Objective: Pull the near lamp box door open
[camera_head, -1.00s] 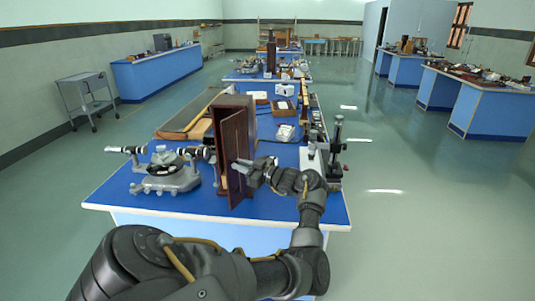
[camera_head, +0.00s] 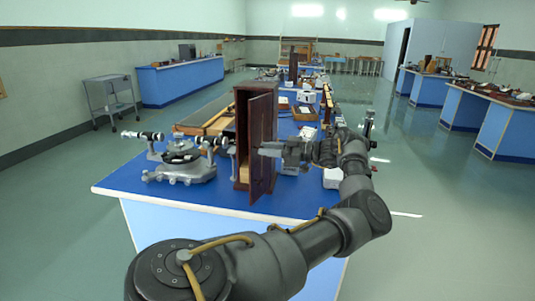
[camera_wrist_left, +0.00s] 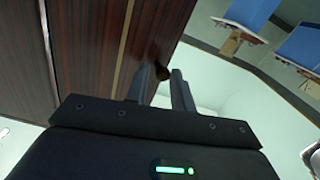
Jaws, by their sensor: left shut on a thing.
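The near lamp box (camera_head: 242,122) is a tall dark red-brown wooden box standing near the front of the blue bench. Its door (camera_head: 262,165) stands ajar, with a gap on its left side where a pale block shows low inside. My left gripper (camera_head: 268,150) reaches in from the right against the door's outer face. In the left wrist view, the fingers (camera_wrist_left: 161,85) are closed around a small dark knob (camera_wrist_left: 162,72) on the brown door panel (camera_wrist_left: 160,35). The gripper hides the knob in the head view. My right gripper is not in view.
A grey spectrometer (camera_head: 180,165) stands on the bench just left of the box. Trays and small items lie behind it. My left arm spans the bench's front right. Open floor (camera_head: 440,220) lies to the right.

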